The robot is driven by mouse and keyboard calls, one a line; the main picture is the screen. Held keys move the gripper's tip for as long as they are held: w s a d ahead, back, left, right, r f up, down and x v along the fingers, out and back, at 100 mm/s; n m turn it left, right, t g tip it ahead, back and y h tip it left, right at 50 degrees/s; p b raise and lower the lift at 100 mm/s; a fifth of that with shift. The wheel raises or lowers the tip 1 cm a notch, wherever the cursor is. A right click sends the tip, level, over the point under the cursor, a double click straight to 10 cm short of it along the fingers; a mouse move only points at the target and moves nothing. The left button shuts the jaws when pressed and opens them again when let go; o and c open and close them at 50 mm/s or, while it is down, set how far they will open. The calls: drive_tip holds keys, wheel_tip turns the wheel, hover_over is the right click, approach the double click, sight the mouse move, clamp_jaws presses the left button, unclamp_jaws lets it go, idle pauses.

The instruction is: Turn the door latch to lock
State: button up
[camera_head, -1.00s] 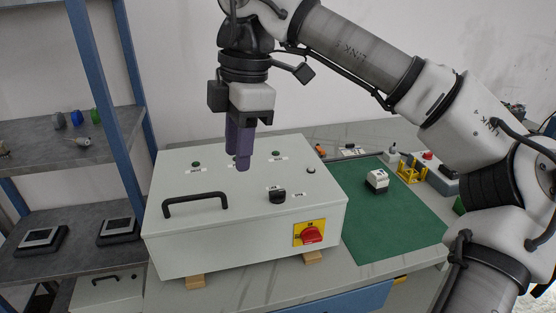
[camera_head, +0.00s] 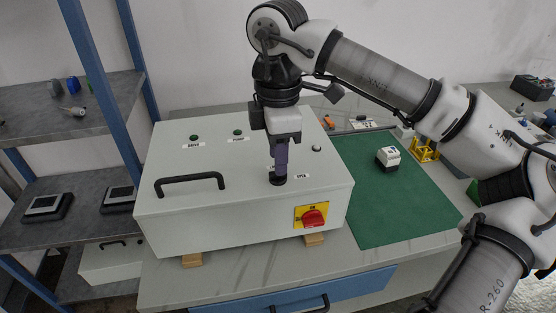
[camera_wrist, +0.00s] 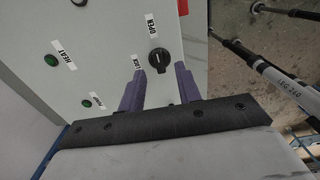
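The door latch (camera_wrist: 159,60) is a round black knob with a raised grip on the top face of the white box (camera_head: 235,213). In the wrist view, an OPEN label (camera_wrist: 151,26) and a LOCK label (camera_wrist: 136,62) sit beside it. Which label its pointer faces is unclear. My gripper (camera_head: 280,172) points down over the latch in the head view and hides part of it. In the wrist view, my gripper (camera_wrist: 160,70) has its purple fingers spread, one on each side of the latch. Nothing is held, and contact with the knob cannot be seen.
A black handle (camera_head: 189,183) stands up on the box left of the latch. A red switch (camera_head: 313,217) on a yellow plate is on the front. Green buttons (camera_head: 238,132) sit at the back. A green mat (camera_head: 385,205) lies to the right.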

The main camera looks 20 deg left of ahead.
drive_tip(key=shift+f, duration=1.45)
drive_tip(key=shift+c, duration=0.3)
clamp_jaws()
